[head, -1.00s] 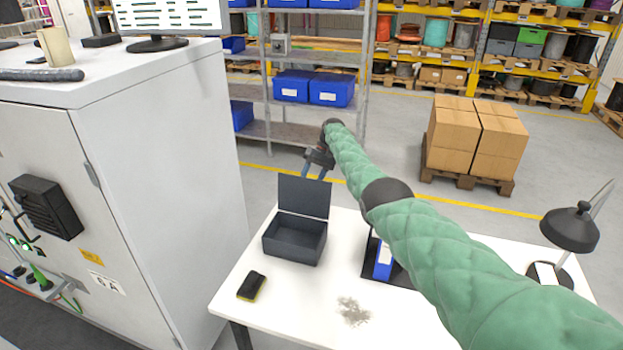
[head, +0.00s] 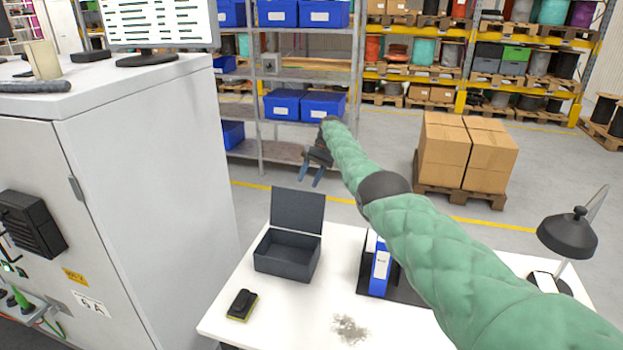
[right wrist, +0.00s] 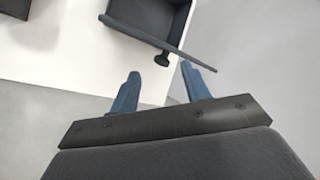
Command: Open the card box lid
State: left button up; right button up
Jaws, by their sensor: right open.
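The dark grey card box (head: 287,256) stands on the white table, and its lid (head: 297,211) is raised, standing upright at the back edge. The inside of the box shows from above. My right gripper (head: 311,179) is open and empty, above and behind the lid, apart from it in the head view. In the right wrist view the open fingers (right wrist: 160,82) point toward the lid's edge (right wrist: 150,38), with a small dark knob (right wrist: 162,59) on it between them. My left gripper is not in view.
A tall white cabinet (head: 150,190) stands at the left. Shelves and stacked cartons (head: 467,150) are behind.

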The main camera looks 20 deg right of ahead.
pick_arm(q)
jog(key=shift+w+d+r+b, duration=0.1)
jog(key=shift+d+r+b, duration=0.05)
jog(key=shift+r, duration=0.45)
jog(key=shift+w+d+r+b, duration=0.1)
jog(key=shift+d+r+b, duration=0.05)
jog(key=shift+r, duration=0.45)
pick_arm(e)
jog(key=shift+v, duration=0.8)
